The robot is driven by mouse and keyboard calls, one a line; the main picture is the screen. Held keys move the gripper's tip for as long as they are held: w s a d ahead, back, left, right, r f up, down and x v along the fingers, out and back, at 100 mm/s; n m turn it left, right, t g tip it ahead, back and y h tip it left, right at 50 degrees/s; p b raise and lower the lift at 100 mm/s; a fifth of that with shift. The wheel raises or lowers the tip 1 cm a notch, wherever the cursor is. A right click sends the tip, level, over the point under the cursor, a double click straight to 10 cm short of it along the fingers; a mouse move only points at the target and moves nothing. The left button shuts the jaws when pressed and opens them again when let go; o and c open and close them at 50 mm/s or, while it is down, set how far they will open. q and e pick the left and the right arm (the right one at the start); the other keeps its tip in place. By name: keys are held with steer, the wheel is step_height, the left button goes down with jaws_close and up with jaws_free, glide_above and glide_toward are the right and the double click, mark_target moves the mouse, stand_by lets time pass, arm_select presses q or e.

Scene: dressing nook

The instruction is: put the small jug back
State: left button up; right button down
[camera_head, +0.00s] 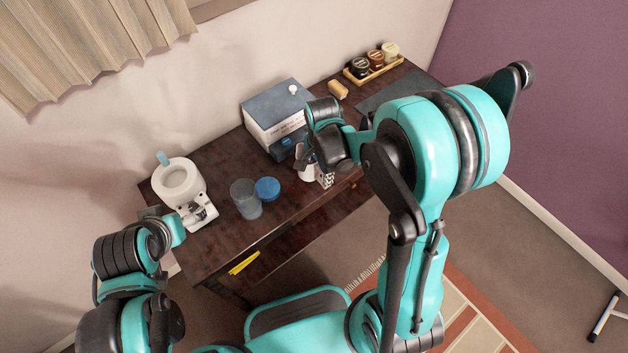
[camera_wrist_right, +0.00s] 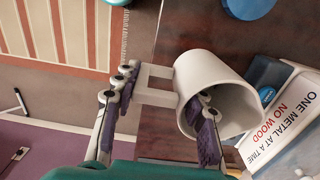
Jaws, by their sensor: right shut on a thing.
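The small jug (camera_wrist_right: 222,92) is white with a squared handle (camera_wrist_right: 155,84). In the right wrist view it is tilted, its open mouth facing the camera. My right gripper (camera_wrist_right: 165,105) is shut on it, with one finger inside the mouth and the other outside by the handle. In the head view the jug (camera_head: 306,174) shows only partly below my right gripper (camera_head: 312,160), over the front of the dark table. My left gripper (camera_head: 197,212) is at the table's left end, near a white round pot; its finger opening is unclear.
The dark table (camera_head: 225,147) bears the white pot (camera_head: 180,180), a clear bluish cup (camera_head: 246,199), a blue round item (camera_head: 268,188) and a grey-white box (camera_head: 275,115). A tray of jars (camera_head: 373,70) stands at the far right end. A yellow item (camera_head: 243,263) shows below the front edge.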

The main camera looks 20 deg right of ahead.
steer(key=shift+w+a+f, duration=0.55)
steer(key=shift+w+f, duration=0.2)
steer(key=shift+w, duration=0.15)
steer(key=shift+f+b, duration=1.1)
steer(key=shift+f, duration=0.8)
steer(key=shift+f, duration=0.15)
steer(key=c, duration=1.3)
jaws_free()
steer(key=shift+f, duration=0.1)
steer(key=o, duration=0.4)
steer(key=shift+o, duration=0.2)
